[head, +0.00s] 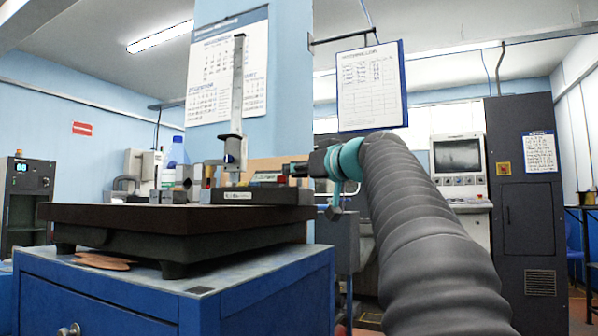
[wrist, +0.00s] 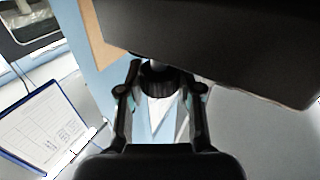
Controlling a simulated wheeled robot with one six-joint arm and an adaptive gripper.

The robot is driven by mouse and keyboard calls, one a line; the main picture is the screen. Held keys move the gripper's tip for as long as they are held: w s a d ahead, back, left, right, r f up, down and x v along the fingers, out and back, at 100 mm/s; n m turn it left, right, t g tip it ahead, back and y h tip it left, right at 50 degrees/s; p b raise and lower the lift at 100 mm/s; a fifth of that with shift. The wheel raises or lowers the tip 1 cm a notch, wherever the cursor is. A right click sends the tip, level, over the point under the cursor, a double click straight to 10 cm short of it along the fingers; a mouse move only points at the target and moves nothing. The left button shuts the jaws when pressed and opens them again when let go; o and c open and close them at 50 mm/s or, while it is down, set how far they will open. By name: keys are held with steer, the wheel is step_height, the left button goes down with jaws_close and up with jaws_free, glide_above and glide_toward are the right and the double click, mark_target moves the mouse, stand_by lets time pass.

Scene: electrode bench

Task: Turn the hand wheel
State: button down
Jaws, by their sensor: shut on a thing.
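My gripper (head: 297,172) reaches in from the right in the head view, beside the right end of the dark granite plate (head: 180,218). In the wrist view my gripper (wrist: 160,88) has its two fingers on either side of a small dark round part (wrist: 158,76) with a grey tip, and is shut on it. This looks like the hand wheel, but most of it is hidden between the fingers. The hand wheel cannot be made out clearly in the head view, where my gripper and arm cover that spot.
A tall height gauge (head: 237,100) and small blocks stand on the plate, above a blue cabinet (head: 250,300). A clipboard (head: 371,88) hangs above my gripper. A dark slab (wrist: 220,50) fills the wrist view's upper right, close to the fingers.

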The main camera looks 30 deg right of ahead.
steer(key=c, duration=0.7)
jaws_free()
steer(key=shift+c, duration=0.2)
steer(key=s+d, duration=0.2)
steer(key=s, duration=0.9)
steer(key=shift+s, duration=0.4)
